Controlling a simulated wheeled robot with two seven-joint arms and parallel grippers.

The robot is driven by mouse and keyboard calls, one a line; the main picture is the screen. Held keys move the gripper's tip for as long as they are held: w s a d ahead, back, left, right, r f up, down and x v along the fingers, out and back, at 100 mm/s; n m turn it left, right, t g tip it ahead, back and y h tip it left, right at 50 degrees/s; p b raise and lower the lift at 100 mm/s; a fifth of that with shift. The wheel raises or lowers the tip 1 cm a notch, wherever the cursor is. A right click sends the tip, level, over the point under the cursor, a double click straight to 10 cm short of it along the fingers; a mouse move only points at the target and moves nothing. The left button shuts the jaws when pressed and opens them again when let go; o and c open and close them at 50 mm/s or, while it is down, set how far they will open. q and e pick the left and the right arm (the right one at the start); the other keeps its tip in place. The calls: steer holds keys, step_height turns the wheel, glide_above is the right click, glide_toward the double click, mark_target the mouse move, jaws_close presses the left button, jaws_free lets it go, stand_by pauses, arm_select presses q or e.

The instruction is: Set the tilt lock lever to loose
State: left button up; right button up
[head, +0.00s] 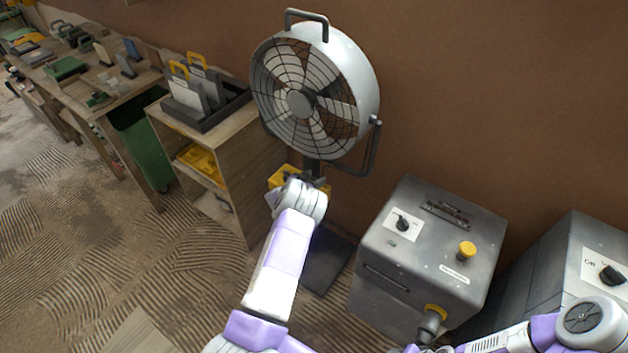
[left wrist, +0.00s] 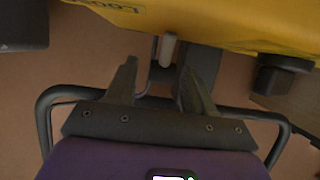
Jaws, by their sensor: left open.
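The drum fan (head: 300,98) stands on a post against the brown wall. A yellow plate (head: 281,180) on the post is partly hidden by my left gripper (head: 314,182). In the left wrist view the yellow plate (left wrist: 225,18) fills the top and bears upside-down lettering that reads LOOSE, partly cut off. A short pale grey peg (left wrist: 168,50), apparently the tilt lock lever's end, sticks out below the plate. My left gripper (left wrist: 160,82) is open, with the peg between its fingertips in the picture; contact cannot be told. My right gripper is not visible.
A grey machine (head: 425,255) with a knob and yellow button stands right of the fan, and another grey cabinet (head: 595,262) beyond it. A wooden shelf (head: 215,150) with a dark tray stands left. A workbench (head: 85,85) is at upper left.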

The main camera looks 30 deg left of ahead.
arm_select(q)
steer(key=shift+w, duration=0.1)
steer(key=shift+c, duration=0.3)
steer(key=c, duration=0.9)
steer(key=s+t+b, duration=0.1)
steer(key=t+b, duration=0.1)
steer(key=b, duration=0.1)
steer(key=s+t+b, duration=0.1)
steer(key=t+b, duration=0.1)
steer(key=b, duration=0.1)
steer(key=s+t+b, duration=0.1)
steer(key=t+b, duration=0.1)
steer(key=b, duration=0.1)
steer(key=shift+s+a+f, duration=0.1)
steer(key=shift+a+f, duration=0.1)
steer(key=shift+s+t+b, duration=0.4)
steer(key=shift+t+b, duration=0.05)
steer(key=shift+t, duration=0.25)
steer(key=shift+s+t, duration=0.55)
steer(key=shift+t, duration=0.75)
steer(key=shift+h, duration=0.4)
steer(key=o, duration=1)
steer(key=shift+c, duration=0.2)
